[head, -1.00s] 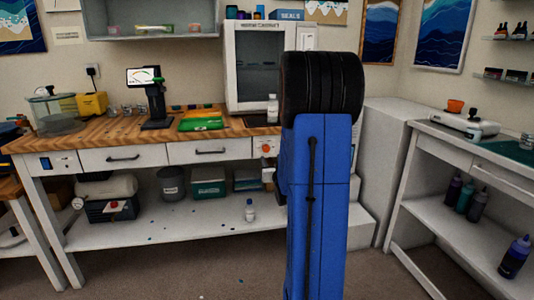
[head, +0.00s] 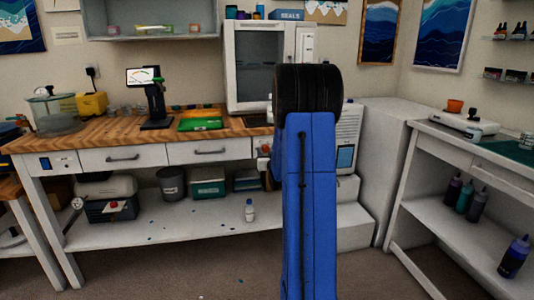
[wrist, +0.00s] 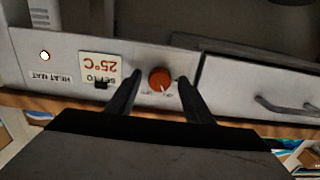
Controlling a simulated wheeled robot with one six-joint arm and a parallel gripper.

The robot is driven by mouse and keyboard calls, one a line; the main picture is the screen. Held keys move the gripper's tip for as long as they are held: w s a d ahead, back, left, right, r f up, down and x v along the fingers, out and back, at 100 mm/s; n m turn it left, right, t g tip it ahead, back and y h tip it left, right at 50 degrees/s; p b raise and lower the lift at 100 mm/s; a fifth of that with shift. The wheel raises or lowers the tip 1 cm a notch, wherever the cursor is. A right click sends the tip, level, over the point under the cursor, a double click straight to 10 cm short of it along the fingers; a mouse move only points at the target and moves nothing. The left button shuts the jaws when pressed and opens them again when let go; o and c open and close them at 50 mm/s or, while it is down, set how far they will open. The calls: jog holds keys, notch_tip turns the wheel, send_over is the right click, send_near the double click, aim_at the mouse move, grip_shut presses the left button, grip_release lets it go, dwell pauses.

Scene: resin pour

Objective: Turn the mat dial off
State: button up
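The mat dial (wrist: 160,79) is a round orange-red knob on a pale front panel (wrist: 65,45), seen upside down in the wrist view. A small white pointer mark shows at its lower right edge. The panel carries a "HEAT MAT" label (wrist: 50,77), a "SET TO 25°C" label (wrist: 100,66) and a small bright light (wrist: 45,56). My gripper (wrist: 158,77) is open, with one dark finger on each side of the dial and a visible gap to each. Whether the fingertips reach past the dial's face cannot be told. In the head view my arm hides the gripper and the dial.
A drawer with a bar handle (wrist: 285,106) is beside the dial. A small bottle (head: 250,210) is on the lower shelf.

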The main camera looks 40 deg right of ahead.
jog(key=c, duration=1)
jog(key=shift+n, duration=0.3)
jog(key=n, duration=0.5)
jog(key=shift+n, duration=0.3)
jog(key=n, duration=0.5)
jog(key=shift+n, duration=0.3)
jog(key=o, duration=1)
jog(key=shift+o, duration=0.2)
